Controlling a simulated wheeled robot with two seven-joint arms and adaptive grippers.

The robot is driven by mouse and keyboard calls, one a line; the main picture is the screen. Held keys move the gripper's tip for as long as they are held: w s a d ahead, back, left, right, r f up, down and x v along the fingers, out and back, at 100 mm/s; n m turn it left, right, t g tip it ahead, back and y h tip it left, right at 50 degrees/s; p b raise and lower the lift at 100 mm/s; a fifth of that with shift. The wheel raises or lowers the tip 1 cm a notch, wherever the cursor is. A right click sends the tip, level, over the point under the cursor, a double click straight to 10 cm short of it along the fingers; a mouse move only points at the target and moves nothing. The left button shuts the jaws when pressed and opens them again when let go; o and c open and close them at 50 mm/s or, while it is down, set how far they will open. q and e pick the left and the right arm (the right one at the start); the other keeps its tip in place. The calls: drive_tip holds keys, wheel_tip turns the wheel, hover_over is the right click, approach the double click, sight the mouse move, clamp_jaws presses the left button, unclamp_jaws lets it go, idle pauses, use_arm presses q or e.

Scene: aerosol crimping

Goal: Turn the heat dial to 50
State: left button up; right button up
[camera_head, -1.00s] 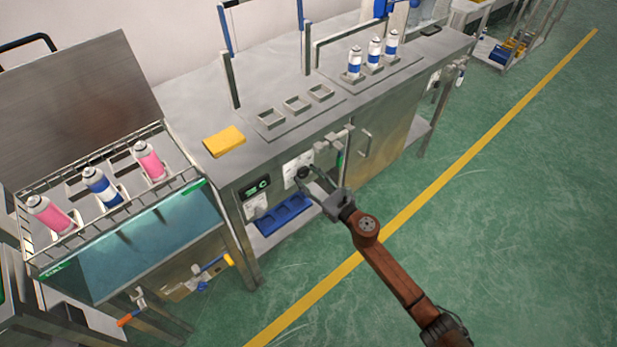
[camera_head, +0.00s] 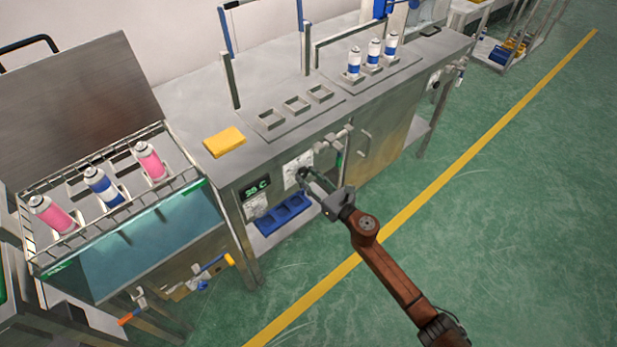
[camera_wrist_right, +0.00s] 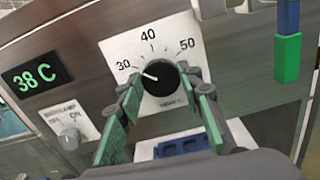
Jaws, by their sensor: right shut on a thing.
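The heat dial is a black round knob (camera_wrist_right: 160,78) on a white plate (camera_wrist_right: 150,40) marked 30, 40 and 50. Its white pointer line points up and left, toward the 30 side. In the head view the dial plate (camera_head: 296,163) is on the steel bench's front, partly hidden by my gripper. My right gripper (camera_head: 304,175) is shut on the knob, its green-padded fingers (camera_wrist_right: 162,84) on either side of it. The digital display (camera_wrist_right: 37,77) reads 38 C; it also shows in the head view (camera_head: 256,188). My left gripper is not in view.
A lamp switch (camera_wrist_right: 70,130) sits below the display. A green-ended blue handle (camera_wrist_right: 288,55) hangs right of the dial. A blue tray (camera_head: 284,213) lies on the shelf below. A water bath (camera_head: 150,240) with pink and blue cans stands at left.

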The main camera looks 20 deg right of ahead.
drive_tip(key=shift+m, duration=0.5)
drive_tip(key=shift+m+p, duration=0.35)
drive_tip(key=shift+m, duration=0.55)
drive_tip(key=m+p, duration=0.1)
drive_tip(key=m, duration=0.3)
drive_tip(key=shift+d+m, duration=0.15)
drive_tip(key=shift+m, duration=0.15)
drive_tip(key=m+p, duration=0.3)
drive_tip(key=m, duration=0.3)
drive_tip(key=m+p, duration=0.1)
drive_tip(key=m, duration=0.2)
drive_tip(key=m+p, duration=0.2)
drive_tip(key=m, duration=0.1)
drive_tip(key=shift+f+m, duration=0.2)
drive_tip(key=shift+m, duration=0.2)
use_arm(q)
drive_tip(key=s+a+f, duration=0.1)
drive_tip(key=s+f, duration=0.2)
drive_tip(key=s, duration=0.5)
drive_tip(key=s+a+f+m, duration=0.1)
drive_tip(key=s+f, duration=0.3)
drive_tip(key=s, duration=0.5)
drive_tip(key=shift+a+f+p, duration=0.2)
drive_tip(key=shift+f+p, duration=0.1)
use_arm(e)
drive_tip(key=shift+f+m, duration=0.1)
drive_tip(key=shift+m, duration=0.5)
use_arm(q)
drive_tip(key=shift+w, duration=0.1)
